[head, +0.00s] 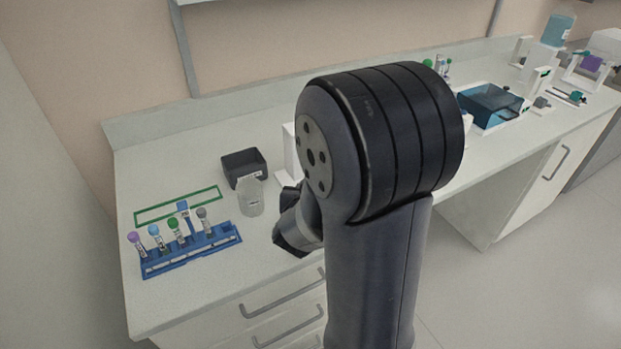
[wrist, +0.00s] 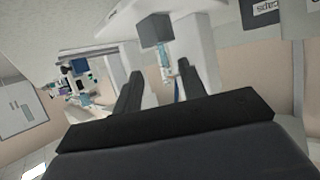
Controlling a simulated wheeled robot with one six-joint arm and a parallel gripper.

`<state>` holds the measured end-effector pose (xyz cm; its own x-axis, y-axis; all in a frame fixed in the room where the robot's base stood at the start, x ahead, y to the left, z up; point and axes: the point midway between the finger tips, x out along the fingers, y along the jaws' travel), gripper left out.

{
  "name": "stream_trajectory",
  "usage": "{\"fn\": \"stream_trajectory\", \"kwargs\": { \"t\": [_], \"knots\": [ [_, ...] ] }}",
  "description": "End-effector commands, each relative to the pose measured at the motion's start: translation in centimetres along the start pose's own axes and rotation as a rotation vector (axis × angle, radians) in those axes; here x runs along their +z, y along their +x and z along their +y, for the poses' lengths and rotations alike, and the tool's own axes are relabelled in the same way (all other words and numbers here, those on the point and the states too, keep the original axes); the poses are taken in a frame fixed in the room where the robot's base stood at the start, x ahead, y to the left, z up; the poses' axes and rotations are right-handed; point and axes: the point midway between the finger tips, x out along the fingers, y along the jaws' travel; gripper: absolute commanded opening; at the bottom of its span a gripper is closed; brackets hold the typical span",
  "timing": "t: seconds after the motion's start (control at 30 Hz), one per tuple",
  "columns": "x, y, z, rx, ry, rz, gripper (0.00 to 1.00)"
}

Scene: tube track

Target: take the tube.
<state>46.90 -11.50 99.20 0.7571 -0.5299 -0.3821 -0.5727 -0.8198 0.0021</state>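In the wrist view my gripper (wrist: 160,68) has its two dark fingers spread apart. A clear, teal-tinted tube (wrist: 167,62) shows between the fingertips in the picture, beside a dark grey block (wrist: 155,30) on a white stand. The fingers do not visibly close on it, and I cannot tell how far beyond the tips it is. In the head view my arm hides the gripper's fingers and that tube. A blue rack (head: 190,257) at left holds several tubes with purple, light blue, green and grey caps.
A dark open box (head: 244,168) and a clear beaker (head: 250,197) stand behind the rack, near a green outlined rectangle (head: 150,214). A dark blue tray (head: 490,103) and other lab gear stand farther right.

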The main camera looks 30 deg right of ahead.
Motion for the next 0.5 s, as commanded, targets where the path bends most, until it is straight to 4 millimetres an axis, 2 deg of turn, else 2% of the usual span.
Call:
{"fn": "stream_trajectory", "kwargs": {
  "t": [0.1, 0.33, 0.5],
  "knots": [
    [0.1, 1.5, 0.0, 0.001, 0.001, -0.001, 0.39],
    [-0.3, 2.9, -0.1, 0.0, 0.001, -0.002, 0.39],
    [-1.0, 5.2, -0.2, 0.001, 0.001, -0.002, 0.39]
  ]
}}
